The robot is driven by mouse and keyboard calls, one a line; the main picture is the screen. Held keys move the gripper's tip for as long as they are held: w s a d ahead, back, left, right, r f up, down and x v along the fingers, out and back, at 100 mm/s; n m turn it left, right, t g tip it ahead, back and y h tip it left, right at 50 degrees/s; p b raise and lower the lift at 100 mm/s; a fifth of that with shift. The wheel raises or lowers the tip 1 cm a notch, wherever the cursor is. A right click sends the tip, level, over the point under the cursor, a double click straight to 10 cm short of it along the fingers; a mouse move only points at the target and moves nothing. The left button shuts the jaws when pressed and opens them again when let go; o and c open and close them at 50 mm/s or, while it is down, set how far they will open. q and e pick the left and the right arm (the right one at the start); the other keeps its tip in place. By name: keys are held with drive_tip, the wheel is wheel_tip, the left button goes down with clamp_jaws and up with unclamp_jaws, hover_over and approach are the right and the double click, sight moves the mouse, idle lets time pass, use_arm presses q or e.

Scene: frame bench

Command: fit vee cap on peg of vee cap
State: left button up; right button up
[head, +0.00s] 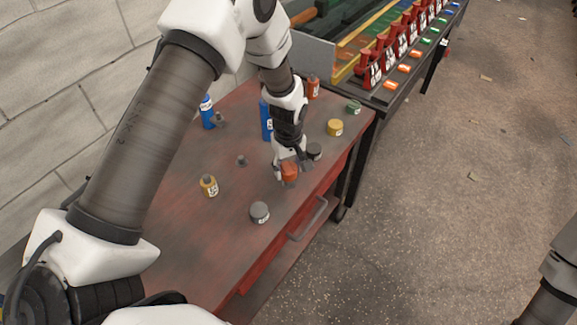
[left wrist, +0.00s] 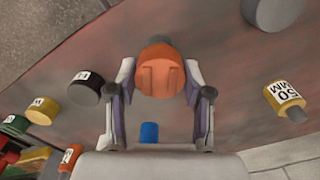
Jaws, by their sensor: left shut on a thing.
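My left gripper (head: 287,172) is over the front right part of the red table and is shut on an orange cap (head: 290,170). In the left wrist view the orange cap (left wrist: 159,72) sits between both fingers (left wrist: 158,85), with a groove across its near face. A dark grey stub (left wrist: 158,39) shows just beyond the cap; whether it is joined to it I cannot tell. Small grey pegs stand on the table, one in the middle (head: 241,160) and one by the blue bottle (head: 219,119). Which peg belongs to the cap I cannot tell. My right gripper is out of view.
The red table (head: 170,235) also carries a yellow bottle (head: 208,186), a grey cylinder (head: 260,212), a black cylinder (head: 314,151) close to my gripper, a yellow cylinder (head: 335,128), a green one (head: 353,108), blue bottles (head: 207,111) and an orange-red bottle (head: 313,87). The front left is clear.

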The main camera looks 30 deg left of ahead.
sight(288, 169)
use_arm(q)
drive_tip(key=shift+f+b, duration=0.8)
drive_tip(key=shift+f, duration=1.1)
drive_tip(key=o, duration=1.3)
wheel_tip(288, 169, up, 12)
